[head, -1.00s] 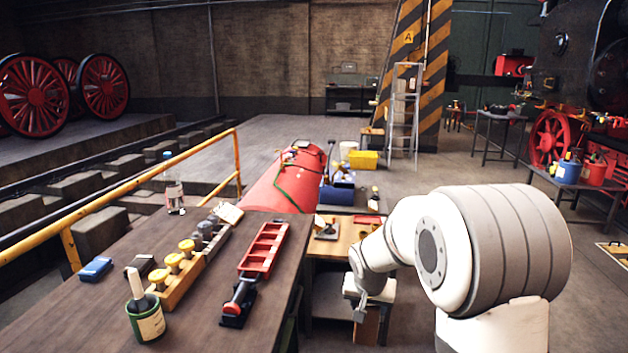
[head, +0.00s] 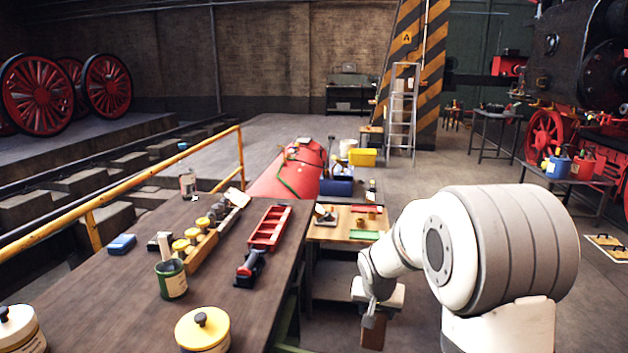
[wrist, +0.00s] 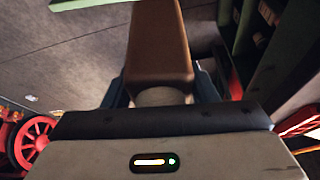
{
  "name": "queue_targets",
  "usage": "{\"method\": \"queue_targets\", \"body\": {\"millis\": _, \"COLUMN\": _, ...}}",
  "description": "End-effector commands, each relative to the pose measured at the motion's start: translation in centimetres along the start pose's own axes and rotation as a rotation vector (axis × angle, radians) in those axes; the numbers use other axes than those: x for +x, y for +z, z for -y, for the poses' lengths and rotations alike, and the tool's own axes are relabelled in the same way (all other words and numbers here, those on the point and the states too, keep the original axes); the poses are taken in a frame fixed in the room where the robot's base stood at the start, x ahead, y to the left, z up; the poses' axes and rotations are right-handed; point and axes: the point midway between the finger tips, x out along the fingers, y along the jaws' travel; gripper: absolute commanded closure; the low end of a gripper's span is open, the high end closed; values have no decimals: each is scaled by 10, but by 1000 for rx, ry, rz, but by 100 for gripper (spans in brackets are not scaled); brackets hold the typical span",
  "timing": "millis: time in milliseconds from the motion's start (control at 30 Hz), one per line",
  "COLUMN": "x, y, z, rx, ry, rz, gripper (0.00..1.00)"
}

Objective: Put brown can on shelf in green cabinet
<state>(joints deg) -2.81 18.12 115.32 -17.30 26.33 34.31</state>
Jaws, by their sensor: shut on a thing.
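My gripper (head: 371,302) is at the lower right of the head view, in front of the small wooden table. It is shut on the brown can (head: 373,332), which hangs below the fingers, clear of any surface. The can also fills the upper middle of the wrist view (wrist: 158,50), with a pale round part between the blue fingers (wrist: 165,92). A green-edged structure with shelf-like openings (wrist: 246,35) shows at the upper right of the wrist view; it may be the green cabinet. In the head view I cannot make out the cabinet's shelf.
A long dark workbench (head: 130,285) on the left holds a red tray (head: 269,228), a green can (head: 171,279), and a yellow-lidded tin (head: 203,330). The small wooden table (head: 340,232) stands beyond my arm. Open floor lies right of it.

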Motion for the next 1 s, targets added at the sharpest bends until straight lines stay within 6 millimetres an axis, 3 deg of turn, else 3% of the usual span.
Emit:
{"method": "queue_targets", "body": {"millis": 367, "x": 61, "y": 54, "z": 0, "rx": -131, "ry": -82, "rz": 26, "gripper": 83}}
{"method": "queue_targets", "body": {"millis": 600, "x": 101, "y": 100, "z": -10, "rx": -223, "ry": -115, "rz": 19, "gripper": 83}}
{"method": "queue_targets", "body": {"millis": 800, "x": 116, "y": 122, "z": -19, "rx": -272, "ry": -116, "rz": 2, "gripper": 83}}
{"method": "queue_targets", "body": {"millis": 1000, "x": 118, "y": 124, "z": -20, "rx": -280, "ry": -116, "rz": -2, "gripper": 83}}
